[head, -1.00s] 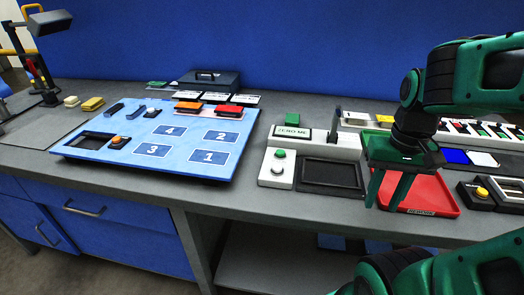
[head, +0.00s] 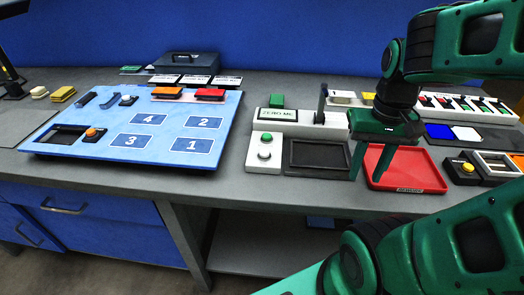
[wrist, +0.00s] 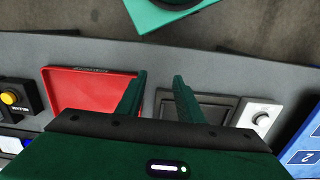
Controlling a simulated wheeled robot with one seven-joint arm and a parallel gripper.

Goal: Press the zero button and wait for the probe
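The weighing fixture shows a "ZERO ME" display (head: 278,115). A white button box (head: 262,166) stands at its left front, with a green button (head: 266,138) above a pale button (head: 264,154). A dark framed pad (head: 318,157) lies beside the box, and a dark upright post (head: 322,104), perhaps the probe, rises behind it. My gripper (head: 369,178) points down over the gap between the pad and the red tray. Its fingers are apart and empty. In the wrist view, my gripper (wrist: 160,84) has the button box (wrist: 262,118) to its right.
A red tray (head: 405,178) lies right of the pad. A yellow-button box (head: 464,168) and a rack of coloured parts stand farther right. A blue numbered board (head: 165,157) lies to the left. Bare grey counter runs between the board and the fixture.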

